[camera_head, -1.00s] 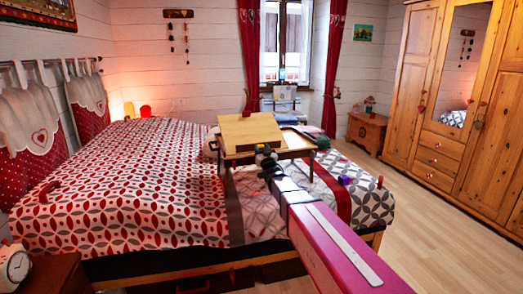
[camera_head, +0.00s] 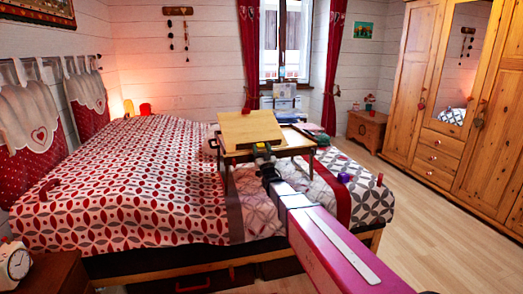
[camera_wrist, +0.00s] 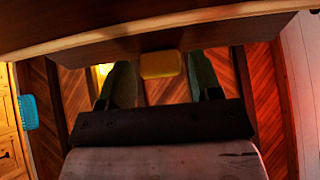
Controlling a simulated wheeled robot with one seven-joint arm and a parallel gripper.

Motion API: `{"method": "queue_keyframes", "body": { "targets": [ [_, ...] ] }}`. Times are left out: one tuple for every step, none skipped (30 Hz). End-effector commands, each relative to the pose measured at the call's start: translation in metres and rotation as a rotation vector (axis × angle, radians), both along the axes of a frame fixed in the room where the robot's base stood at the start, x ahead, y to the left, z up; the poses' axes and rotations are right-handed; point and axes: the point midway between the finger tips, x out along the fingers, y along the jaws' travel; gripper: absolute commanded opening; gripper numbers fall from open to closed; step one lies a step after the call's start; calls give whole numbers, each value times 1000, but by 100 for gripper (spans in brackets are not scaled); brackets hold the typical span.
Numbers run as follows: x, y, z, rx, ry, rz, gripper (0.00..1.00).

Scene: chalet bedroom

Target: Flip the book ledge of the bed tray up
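The wooden bed tray (camera_head: 300,148) stands on its legs on the bed. Its light wooden top panel (camera_head: 250,128) is tilted, with its lower edge toward me. The book ledge is too small to make out clearly at that edge, which my gripper (camera_head: 263,151) partly hides. My gripper is right at this near edge; contact cannot be told. In the wrist view my gripper's two fingers (camera_wrist: 160,87) are apart, with nothing visibly held. A dark wooden part of the tray (camera_wrist: 150,40) spans the top of that view, just above the fingers. A small yellow block (camera_wrist: 162,65) shows between them.
The bed (camera_head: 130,185) with a patterned cover lies under and left of the tray. A purple object (camera_head: 344,178) and a dark green item (camera_head: 312,130) are right of the tray. The wooden floor (camera_head: 440,220) at the right is clear.

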Motion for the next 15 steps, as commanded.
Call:
{"method": "queue_keyframes", "body": {
  "targets": [
    [0, 0, 0, 0, 0, 0, 68],
    [0, 0, 0, 0, 0, 0, 68],
    [0, 0, 0, 0, 0, 0, 68],
    [0, 0, 0, 0, 1, 0, 68],
    [0, 0, 0, 0, 1, 0, 68],
    [0, 0, 0, 0, 1, 0, 68],
    [0, 0, 0, 0, 1, 0, 68],
    [0, 0, 0, 0, 1, 0, 68],
    [-1, 0, 0, 0, 1, 0, 68],
    [-2, -1, -1, 0, 1, 0, 68],
    [-3, -1, -2, 0, 1, 0, 68],
    [-5, -2, -3, -1, 2, 0, 68],
    [-8, -3, -5, -1, 2, 0, 68],
    [-11, -4, -7, -1, 2, 0, 68],
    [-15, -5, -11, 0, 1, 0, 68]
  ]
}}
